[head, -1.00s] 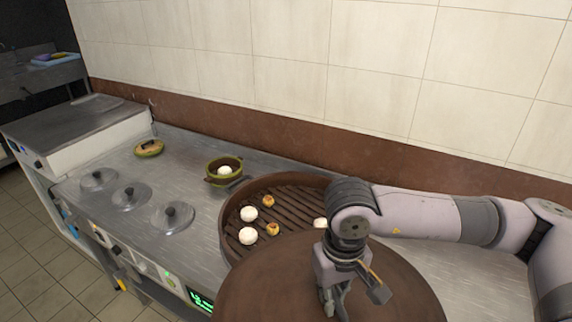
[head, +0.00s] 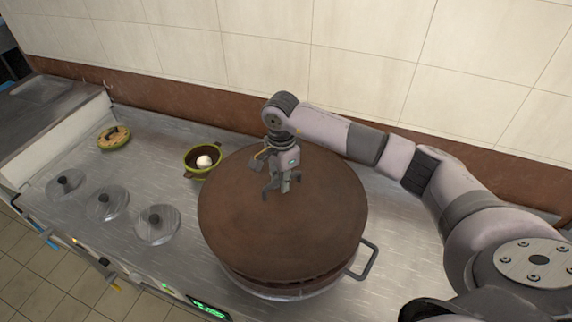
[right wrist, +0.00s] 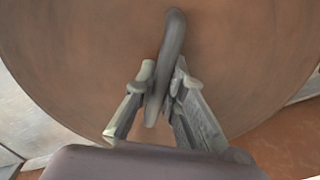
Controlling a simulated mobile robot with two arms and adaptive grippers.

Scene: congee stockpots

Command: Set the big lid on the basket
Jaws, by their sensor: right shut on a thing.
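The big lid (head: 240,220) is a large round brown disc in the head view. It covers nearly all of the basket (head: 270,283), whose dark rim shows only as a thin strip at the near edge, below the lid. I cannot tell whether the lid rests fully on the rim. My right gripper (head: 280,187) is at the lid's middle, shut on its handle. The right wrist view shows the fingers (right wrist: 158,100) on both sides of the grey bar handle (right wrist: 172,50), with the brown lid beneath. My left gripper is not in view.
A small green pot (head: 203,160) with a white bun stands behind left of the basket. Several metal lids (head: 157,224) sit along the counter's front. A metal side handle (head: 366,262) sticks out at the basket's right. The tiled wall closes the back.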

